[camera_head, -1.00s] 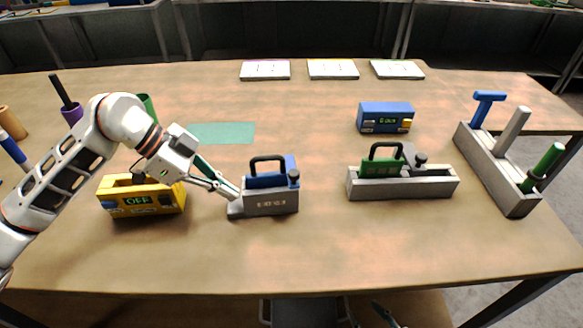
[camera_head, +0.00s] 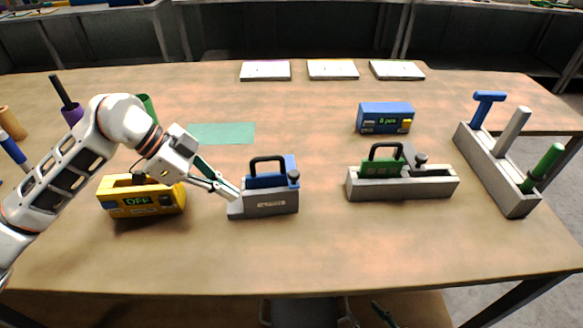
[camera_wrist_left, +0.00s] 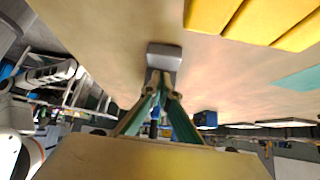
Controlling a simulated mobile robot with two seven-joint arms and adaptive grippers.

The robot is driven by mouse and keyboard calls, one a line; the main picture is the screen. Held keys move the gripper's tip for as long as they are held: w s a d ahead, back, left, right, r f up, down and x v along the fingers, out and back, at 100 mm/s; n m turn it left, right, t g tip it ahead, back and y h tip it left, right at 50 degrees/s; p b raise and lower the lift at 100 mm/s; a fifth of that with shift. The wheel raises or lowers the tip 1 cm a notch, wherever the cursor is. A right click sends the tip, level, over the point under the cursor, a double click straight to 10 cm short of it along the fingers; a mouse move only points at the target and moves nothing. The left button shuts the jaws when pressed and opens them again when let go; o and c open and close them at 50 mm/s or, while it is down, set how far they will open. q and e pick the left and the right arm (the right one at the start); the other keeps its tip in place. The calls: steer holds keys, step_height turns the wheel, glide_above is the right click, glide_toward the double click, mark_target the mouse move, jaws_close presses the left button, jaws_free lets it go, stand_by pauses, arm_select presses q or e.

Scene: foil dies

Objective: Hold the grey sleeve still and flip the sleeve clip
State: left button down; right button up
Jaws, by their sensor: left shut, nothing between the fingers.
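A grey sleeve-like holder (camera_head: 270,204) stands at the middle of the table. A blue block with a black handle (camera_head: 268,163) sits in it, and a dark knob (camera_head: 293,177) is at its right end. I cannot tell which part is the sleeve clip. My left gripper (camera_head: 237,192) is shut and empty, its tips at the holder's low left end, seemingly touching it. In the left wrist view the shut fingers (camera_wrist_left: 160,88) point at a grey block end (camera_wrist_left: 165,52). Dark parts at the bottom edge of the head view may be my right gripper (camera_head: 383,313), mostly cut off.
A second grey holder (camera_head: 430,187) with a green handled block (camera_head: 380,166) stands to the right. A yellow box reading OFF (camera_head: 140,203) is left, a blue counter box (camera_head: 385,118) behind. A grey rack (camera_head: 495,174) holds upright tools. The front table strip is clear.

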arm_select(q)
steer(key=shift+f, duration=1.05)
stand_by(1.3)
